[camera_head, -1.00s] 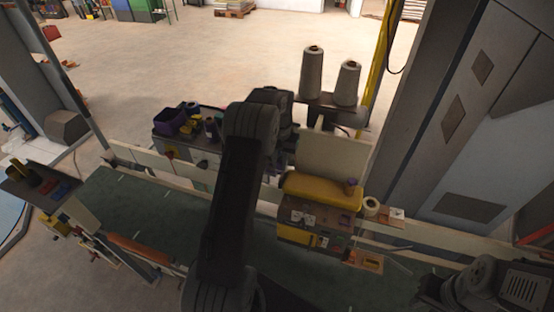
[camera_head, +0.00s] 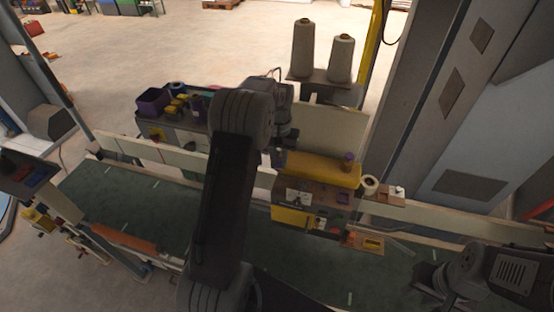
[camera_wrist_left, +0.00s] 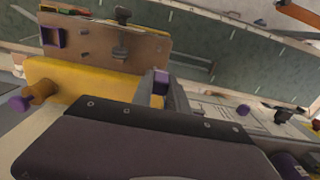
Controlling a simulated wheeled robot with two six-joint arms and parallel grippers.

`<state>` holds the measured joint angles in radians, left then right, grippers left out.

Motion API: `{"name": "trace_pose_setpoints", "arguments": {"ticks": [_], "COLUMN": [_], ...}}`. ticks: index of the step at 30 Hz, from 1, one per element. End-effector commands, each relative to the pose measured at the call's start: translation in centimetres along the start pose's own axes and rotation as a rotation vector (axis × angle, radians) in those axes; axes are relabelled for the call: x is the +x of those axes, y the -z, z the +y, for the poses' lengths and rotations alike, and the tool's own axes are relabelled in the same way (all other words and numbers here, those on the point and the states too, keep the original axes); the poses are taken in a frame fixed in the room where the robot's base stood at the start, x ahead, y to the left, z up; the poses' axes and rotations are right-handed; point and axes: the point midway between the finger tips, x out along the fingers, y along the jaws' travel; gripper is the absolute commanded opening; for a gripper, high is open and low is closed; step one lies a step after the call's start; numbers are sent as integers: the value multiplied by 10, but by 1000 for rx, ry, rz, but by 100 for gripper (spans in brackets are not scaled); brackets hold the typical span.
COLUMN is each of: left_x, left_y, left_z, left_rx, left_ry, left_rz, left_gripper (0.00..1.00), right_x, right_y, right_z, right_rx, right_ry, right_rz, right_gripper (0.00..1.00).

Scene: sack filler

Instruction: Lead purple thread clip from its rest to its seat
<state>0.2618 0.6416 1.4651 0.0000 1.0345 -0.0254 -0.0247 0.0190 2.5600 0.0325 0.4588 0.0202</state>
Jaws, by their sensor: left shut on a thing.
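My left gripper (camera_wrist_left: 162,88) is shut on a small purple piece, which I take for the purple thread clip (camera_wrist_left: 161,76), between its fingertips in the left wrist view. In the head view the left wrist stands behind and left of the yellow sewing head (camera_head: 322,170), with its fingertips and the clip hidden. A wooden plate (camera_wrist_left: 105,45) on the yellow machine carries a purple square-edged holder (camera_wrist_left: 53,37); it lies beyond and left of the fingertips. Whether this is the seat, I cannot tell. My right arm is at the lower right of the head view; its fingertips are not clear.
Two tall grey cones (camera_head: 303,48) stand behind. A purple bin (camera_head: 152,101) sits on the grey cabinet at left. The green belt (camera_head: 130,205) is clear at left.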

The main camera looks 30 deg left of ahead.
Motion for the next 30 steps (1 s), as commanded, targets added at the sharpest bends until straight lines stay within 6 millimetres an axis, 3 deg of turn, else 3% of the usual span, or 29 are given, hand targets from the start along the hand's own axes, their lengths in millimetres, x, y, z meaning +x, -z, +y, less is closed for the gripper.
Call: {"name": "trace_pose_setpoints", "arguments": {"ticks": [8,21,30], "left_x": [22,56,64], "left_y": [-10,-9,-8], "left_z": [10,9,9], "left_rx": [2,1,1], "left_ry": [0,0,0], "left_rz": [-1,-3,-1], "left_gripper": [0,0,0], "right_x": [29,48,52], "right_y": [-3,-5,-5], "right_z": [0,1,1], "right_rx": [0,0,0], "right_ry": [0,0,0], "right_rz": [0,0,0], "right_gripper": [32,32,32]}}
